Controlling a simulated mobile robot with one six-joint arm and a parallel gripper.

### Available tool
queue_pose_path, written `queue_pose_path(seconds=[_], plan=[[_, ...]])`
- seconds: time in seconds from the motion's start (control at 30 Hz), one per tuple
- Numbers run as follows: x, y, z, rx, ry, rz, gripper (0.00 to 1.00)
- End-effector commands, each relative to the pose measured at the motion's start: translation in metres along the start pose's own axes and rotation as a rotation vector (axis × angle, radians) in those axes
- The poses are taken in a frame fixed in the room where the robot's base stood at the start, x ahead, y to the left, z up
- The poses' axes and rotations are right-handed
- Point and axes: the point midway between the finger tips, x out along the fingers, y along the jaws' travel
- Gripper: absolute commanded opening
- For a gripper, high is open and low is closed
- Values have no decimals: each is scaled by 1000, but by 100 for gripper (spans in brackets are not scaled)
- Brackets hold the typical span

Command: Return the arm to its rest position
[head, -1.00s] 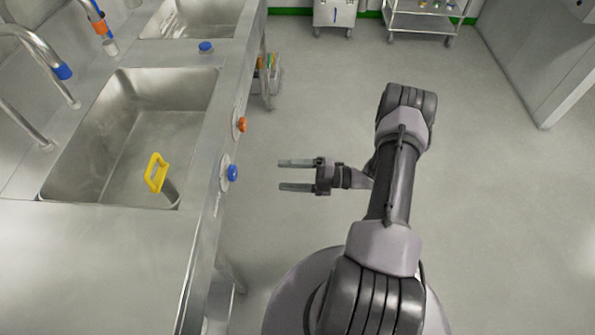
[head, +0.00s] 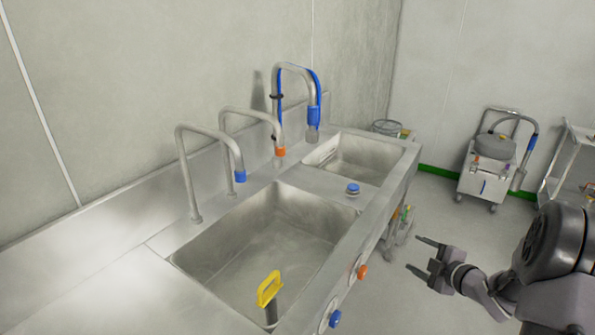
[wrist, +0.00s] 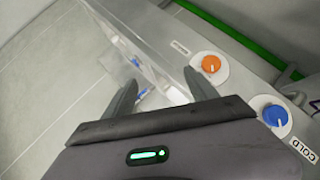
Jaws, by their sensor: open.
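My gripper (head: 417,255) is open and empty, to the right of the sink counter's front edge in the head view. My arm (head: 545,260) stands folded at the lower right of that view. In the wrist view my gripper (wrist: 166,96) shows its two fingers spread with nothing held between them. Beyond the fingers are the counter's front panel, an orange knob (wrist: 211,64) and a blue knob (wrist: 275,116) marked COLD.
The steel counter (head: 85,290) holds two basins. A yellow-handled tool (head: 269,289) stands in the nearer basin. Several taps (head: 190,170) rise behind. A wheeled machine (head: 487,170) and a shelf cart (head: 565,165) stand at the back right. Grey floor (head: 440,215) lies between.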

Motion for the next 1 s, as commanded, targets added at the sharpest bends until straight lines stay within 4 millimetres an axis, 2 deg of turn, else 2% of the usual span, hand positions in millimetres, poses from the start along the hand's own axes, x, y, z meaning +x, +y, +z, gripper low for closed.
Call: queue_pose_path(seconds=[0.03, 0.07, 0.1, 0.17, 0.2, 0.27, 0.3, 0.4, 0.5, 0.6, 0.7, 1.0], plan=[[-12, 46, -22, 87, -123, 33, 67], [-24, 67, -34, 166, -202, 55, 67], [-45, 88, -52, 285, -297, 88, 67], [-83, 102, -85, 486, -411, 131, 67], [-111, 100, -110, 634, -469, 151, 67], [-154, 82, -151, 872, -534, 157, 67], [-180, 61, -178, 1026, -563, 140, 67], [-233, 2, -237, 1347, -607, 47, 67], [-270, -48, -282, 1563, -630, -73, 67], [-292, -80, -310, 1684, -647, -168, 67], [-302, -93, -322, 1733, -658, -212, 67], [-303, -94, -323, 1736, -659, -216, 67]])
